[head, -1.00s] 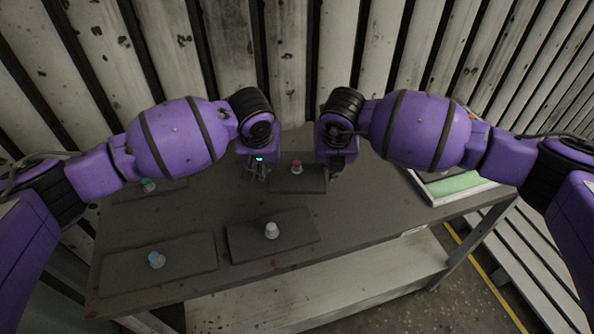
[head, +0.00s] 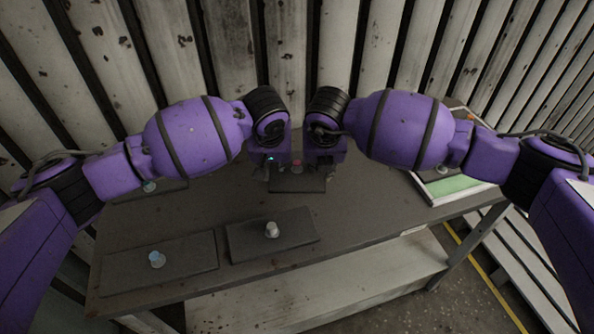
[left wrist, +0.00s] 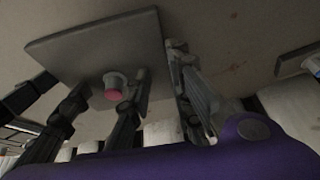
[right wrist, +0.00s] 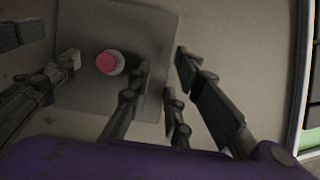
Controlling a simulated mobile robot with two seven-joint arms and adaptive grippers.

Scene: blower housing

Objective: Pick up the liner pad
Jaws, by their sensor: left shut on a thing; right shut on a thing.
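The liner pad (head: 297,186) is a dark grey flat plate with a pale, red-topped knob (head: 297,164), at the back middle of the table. It also shows in the left wrist view (left wrist: 85,45) and the right wrist view (right wrist: 125,30). My left gripper (left wrist: 157,68) is shut on the pad's left edge as the head view sees it, one finger on each side of the edge. My right gripper (right wrist: 163,70) is shut on the opposite edge. The knob stands between the grippers. Whether the pad touches the table cannot be told.
Plates with a white knob (head: 272,230), a blue knob (head: 157,260) and a teal knob (head: 149,186) lie on the table (head: 370,215). A white-rimmed tray with a green inside (head: 455,186) sits at right. A slatted wall stands close behind.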

